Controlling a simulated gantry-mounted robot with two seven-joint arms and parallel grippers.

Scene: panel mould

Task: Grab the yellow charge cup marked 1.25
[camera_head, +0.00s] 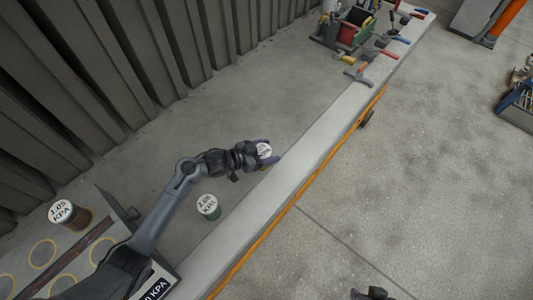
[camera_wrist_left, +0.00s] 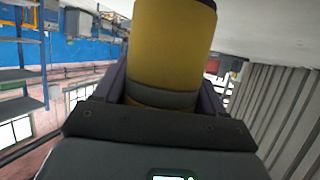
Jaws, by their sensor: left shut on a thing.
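My left gripper (camera_head: 266,154) is shut on a yellow cup (camera_wrist_left: 172,45), which fills the upper middle of the left wrist view between the two fingers. In the head view only its round white lid (camera_head: 264,149) shows clearly, and its marking is too small to read. The gripper holds it above the grey floor of the panel, near the long pale edge. A dark part at the bottom edge of the head view looks like my right gripper (camera_head: 372,294), mostly cut off.
A green cup (camera_head: 209,212) with a marked white lid stands below my left arm. A brown cup (camera_head: 77,219) with a marked lid stands on a block with yellow rings at lower left. A tool caddy (camera_head: 350,27) and clamps (camera_head: 358,76) lie at the far end.

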